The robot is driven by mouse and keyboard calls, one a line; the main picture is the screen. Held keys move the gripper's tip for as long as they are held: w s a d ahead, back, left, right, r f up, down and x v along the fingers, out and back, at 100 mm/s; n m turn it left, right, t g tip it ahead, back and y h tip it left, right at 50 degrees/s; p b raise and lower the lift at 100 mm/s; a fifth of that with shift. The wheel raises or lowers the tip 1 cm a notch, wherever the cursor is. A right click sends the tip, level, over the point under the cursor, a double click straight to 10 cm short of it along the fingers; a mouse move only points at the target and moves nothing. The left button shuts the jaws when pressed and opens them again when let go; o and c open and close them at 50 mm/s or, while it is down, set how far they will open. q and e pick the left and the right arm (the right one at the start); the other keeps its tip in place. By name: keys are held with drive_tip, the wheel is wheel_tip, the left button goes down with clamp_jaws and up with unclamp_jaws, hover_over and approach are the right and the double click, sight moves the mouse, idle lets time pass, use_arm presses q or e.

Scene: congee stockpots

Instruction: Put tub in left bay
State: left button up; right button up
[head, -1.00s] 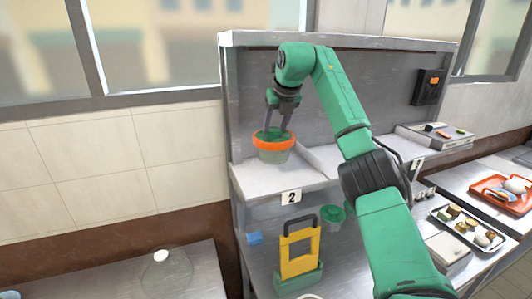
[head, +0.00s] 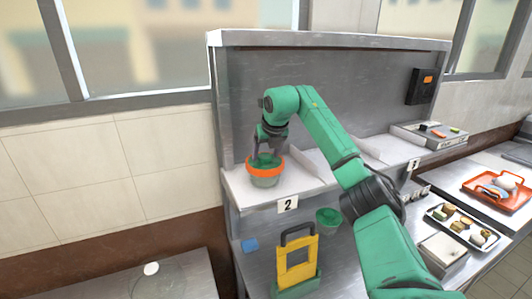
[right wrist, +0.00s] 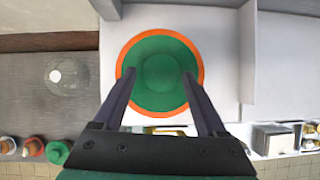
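The tub (head: 264,178) has a pale body, an orange rim and a green top. It is upright in the left bay of the upper shelf, left of the first divider and above the label 2. Its base looks at or very near the shelf surface; I cannot tell if a small gap remains. My right gripper (head: 266,158) points down over it, its fingers at opposite sides of the green top, inside the orange rim. In the right wrist view the tub's green top (right wrist: 158,72) shows between the fingertips (right wrist: 160,74). My left gripper is out of view.
A divider (head: 314,165) stands right of the tub, and the bay's left side panel is close. Below, a yellow stand (head: 297,264) and a green tub (head: 328,218) sit on the counter. An orange tray (head: 490,188) and a food tray (head: 463,226) are right.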

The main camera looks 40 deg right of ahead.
drive_tip(key=shift+s+a+r, duration=0.1)
drive_tip(key=shift+s+r, duration=0.05)
drive_tip(key=shift+r, duration=0.15)
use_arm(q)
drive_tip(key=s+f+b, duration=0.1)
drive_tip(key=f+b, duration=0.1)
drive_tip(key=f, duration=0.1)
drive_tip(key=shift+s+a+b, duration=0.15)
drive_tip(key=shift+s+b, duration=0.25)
use_arm(e)
drive_tip(key=v, duration=1.1)
drive_tip(key=shift+r, duration=0.3)
drive_tip(key=shift+s, duration=0.1)
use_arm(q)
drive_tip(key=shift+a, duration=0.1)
use_arm(e)
drive_tip(key=shift+f, duration=0.1)
